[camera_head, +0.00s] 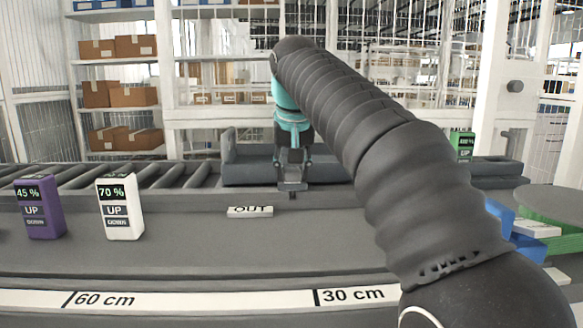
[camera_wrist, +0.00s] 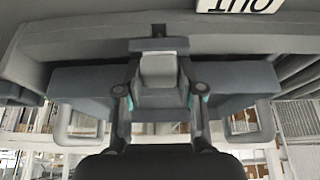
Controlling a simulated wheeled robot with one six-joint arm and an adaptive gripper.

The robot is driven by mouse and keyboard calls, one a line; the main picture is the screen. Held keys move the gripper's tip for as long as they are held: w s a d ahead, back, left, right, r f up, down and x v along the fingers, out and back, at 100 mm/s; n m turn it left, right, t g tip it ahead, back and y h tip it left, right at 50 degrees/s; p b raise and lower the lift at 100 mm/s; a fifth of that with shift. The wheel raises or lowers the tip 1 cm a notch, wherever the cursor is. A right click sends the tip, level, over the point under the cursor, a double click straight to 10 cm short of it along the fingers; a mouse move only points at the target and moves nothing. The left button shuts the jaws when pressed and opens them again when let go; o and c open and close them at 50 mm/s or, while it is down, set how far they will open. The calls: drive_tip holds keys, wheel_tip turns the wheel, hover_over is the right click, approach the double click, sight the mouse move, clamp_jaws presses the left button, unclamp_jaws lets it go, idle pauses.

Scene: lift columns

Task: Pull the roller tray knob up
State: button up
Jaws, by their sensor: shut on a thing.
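The grey roller tray (camera_head: 245,166) lies on the rollers at the back of the counter, with a raised block at its left end. My gripper (camera_head: 291,182) points down at the tray's near edge, at the middle of the picture. In the upside-down wrist view, my gripper (camera_wrist: 160,68) has one finger on each side of the light grey knob (camera_wrist: 160,70) and is shut on it. The tray (camera_wrist: 85,85) spreads out to both sides there. In the head view the fingers mostly hide the knob.
An "OUT" label (camera_head: 250,211) lies just in front of the tray. A purple box (camera_head: 39,207) and a white box (camera_head: 120,207) stand at left. Bare rollers (camera_head: 150,177) lie left of the tray. Blue and green items (camera_head: 530,240) are at right.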

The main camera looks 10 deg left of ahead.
drive_tip(key=shift+r, duration=0.3)
drive_tip(key=shift+r+p, duration=0.35)
drive_tip(key=shift+p, duration=0.2)
drive_tip(key=shift+r, duration=0.25)
drive_tip(key=o, duration=0.9)
drive_tip(key=shift+f, duration=0.1)
